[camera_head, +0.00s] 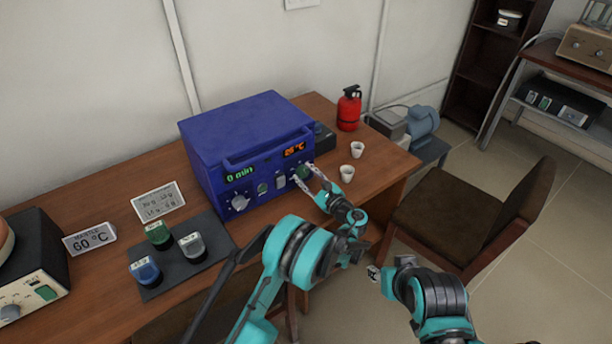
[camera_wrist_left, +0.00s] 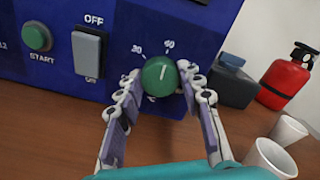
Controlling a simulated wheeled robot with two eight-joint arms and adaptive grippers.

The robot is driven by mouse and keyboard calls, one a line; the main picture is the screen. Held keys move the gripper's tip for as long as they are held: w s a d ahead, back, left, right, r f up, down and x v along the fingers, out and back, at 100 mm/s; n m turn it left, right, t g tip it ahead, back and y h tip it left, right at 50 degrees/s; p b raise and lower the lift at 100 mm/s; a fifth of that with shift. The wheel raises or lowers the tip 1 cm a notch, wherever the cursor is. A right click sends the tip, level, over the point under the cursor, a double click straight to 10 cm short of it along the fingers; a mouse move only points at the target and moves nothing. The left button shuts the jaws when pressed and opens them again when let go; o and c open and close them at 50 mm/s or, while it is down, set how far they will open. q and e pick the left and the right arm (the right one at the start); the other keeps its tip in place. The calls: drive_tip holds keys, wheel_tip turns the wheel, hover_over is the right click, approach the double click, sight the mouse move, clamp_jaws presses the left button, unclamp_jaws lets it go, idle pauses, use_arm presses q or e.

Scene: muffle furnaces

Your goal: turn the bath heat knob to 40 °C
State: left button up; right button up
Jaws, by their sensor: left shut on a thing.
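The blue box-shaped unit (camera_head: 245,140) stands on the wooden table, with an orange temperature display (camera_head: 295,150) and a green 0 min display (camera_head: 240,174). My left gripper (camera_wrist_left: 161,86) is shut on this knob, one finger on each side. In the head view the left gripper (camera_head: 307,180) reaches the panel's right end.
Two white cups (camera_head: 347,173) and a red extinguisher (camera_head: 349,108) stand right of the unit. A START button (camera_wrist_left: 37,36) and an OFF/ON switch (camera_wrist_left: 87,52) are left of the knob. A brown chair (camera_head: 440,220) stands at right.

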use_arm(q)
drive_tip(key=shift+m, duration=0.3)
drive_tip(key=o, duration=1.2)
drive_tip(key=shift+c, duration=0.2)
drive_tip(key=v, duration=0.7)
drive_tip(key=shift+s+d, duration=0.2)
drive_tip(key=shift+f, duration=0.1)
